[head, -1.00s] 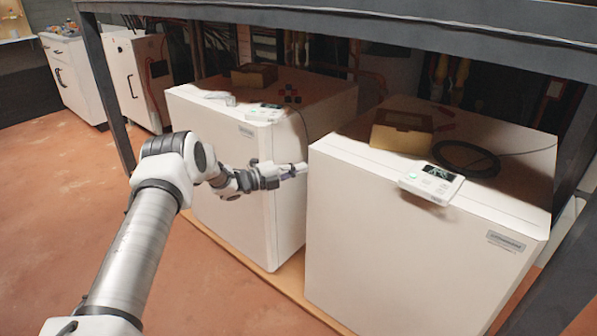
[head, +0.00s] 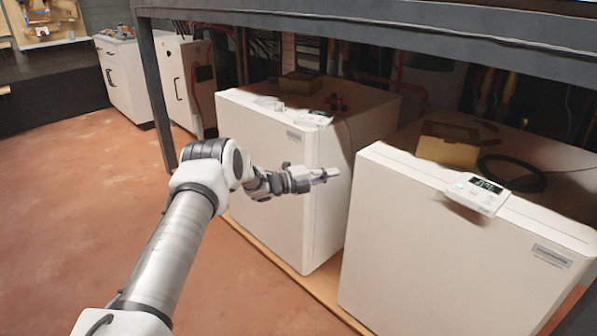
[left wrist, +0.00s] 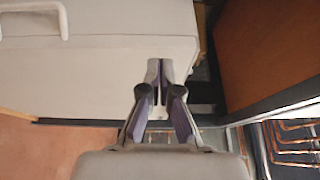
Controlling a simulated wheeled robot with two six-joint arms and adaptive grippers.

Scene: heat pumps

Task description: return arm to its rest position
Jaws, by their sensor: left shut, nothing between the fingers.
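My left arm comes in from the lower left of the head view. Its gripper (head: 330,175) is shut and empty in front of the two white heat pumps, near the gap between them. In the left wrist view the two fingertips (left wrist: 160,72) meet, with nothing between them. The left heat pump (head: 262,165) and the right heat pump (head: 440,245) stand side by side. I cannot tell from the head view how close the gripper is to them. My right gripper is in neither view.
A dark metal frame (head: 400,38) spans above the pumps, with a post (head: 153,95) at left. A control panel (head: 482,192) sits on the right pump's top edge. Cardboard boxes, including one (head: 447,143), lie on top. White cabinets (head: 130,80) stand behind. Open floor (head: 70,200) lies at left.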

